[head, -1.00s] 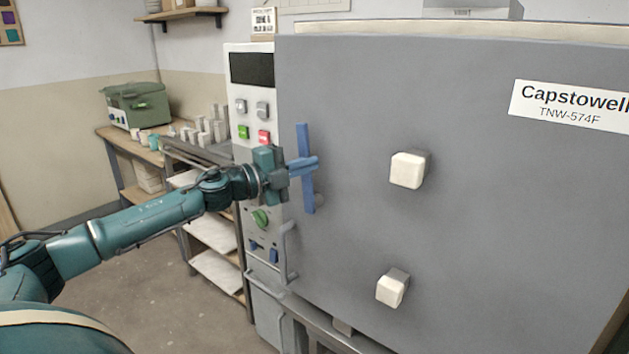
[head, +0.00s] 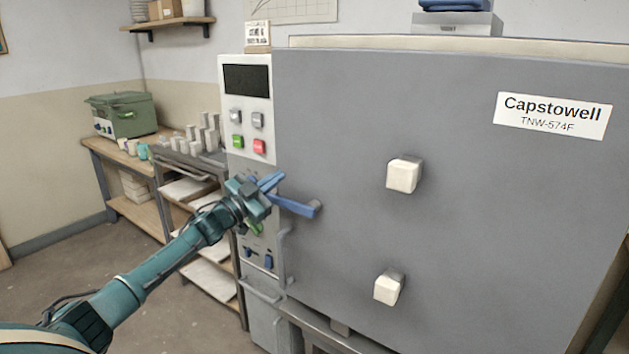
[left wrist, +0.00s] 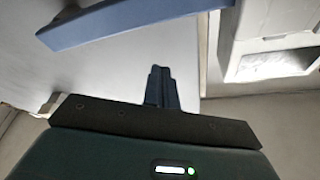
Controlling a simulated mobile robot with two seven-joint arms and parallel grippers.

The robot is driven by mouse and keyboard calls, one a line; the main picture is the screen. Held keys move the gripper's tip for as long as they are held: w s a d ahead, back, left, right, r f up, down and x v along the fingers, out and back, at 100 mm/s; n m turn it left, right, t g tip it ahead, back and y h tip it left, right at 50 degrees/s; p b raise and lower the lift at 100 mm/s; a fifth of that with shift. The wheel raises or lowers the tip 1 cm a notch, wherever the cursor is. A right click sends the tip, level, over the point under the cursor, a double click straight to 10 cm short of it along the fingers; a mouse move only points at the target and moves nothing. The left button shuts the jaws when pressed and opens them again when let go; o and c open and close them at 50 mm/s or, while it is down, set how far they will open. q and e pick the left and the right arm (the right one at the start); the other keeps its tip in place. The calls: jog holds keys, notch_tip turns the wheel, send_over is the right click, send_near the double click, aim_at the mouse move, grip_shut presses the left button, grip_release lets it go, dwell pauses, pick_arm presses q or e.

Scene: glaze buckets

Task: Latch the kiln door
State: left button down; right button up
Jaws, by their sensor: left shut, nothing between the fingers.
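The kiln door (head: 450,240) is a large grey panel that looks closed against the kiln body. Its blue latch handle (head: 297,207) is at the door's left edge, lying nearly level, with its right end at the pivot and its free end pointing left. My left gripper (head: 270,181) has blue fingers, shut and empty, just above the handle's free end. In the head view I cannot tell whether they touch it. In the left wrist view the shut fingers (left wrist: 160,86) are apart from the blue handle (left wrist: 130,20). My right gripper is not in view.
The kiln's control panel (head: 247,105), with coloured buttons, stands left of the door. Two white blocks (head: 403,175) stick out from the door. A shelf cart (head: 190,190) and a bench with a green box (head: 125,115) stand behind my left arm. Open floor is at lower left.

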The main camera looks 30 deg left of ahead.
aim_at(268, 197)
pick_arm(q)
jog(key=shift+a+f+n+t+y, duration=0.15)
jog(key=shift+a+f+n+y, duration=0.35)
jog(key=shift+f+n, duration=0.7)
jog(key=shift+a+f+n+t+y, duration=0.25)
jog(key=shift+f+n+y, duration=0.4)
jog(key=shift+n, duration=1)
jog(key=shift+a+f+n+t+y, duration=0.1)
jog(key=shift+a+f+n+y, duration=0.5)
jog(key=shift+n, duration=0.85)
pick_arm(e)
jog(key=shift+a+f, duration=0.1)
pick_arm(q)
jog(key=shift+d+f+y, duration=0.25)
jog(key=shift+f, duration=0.1)
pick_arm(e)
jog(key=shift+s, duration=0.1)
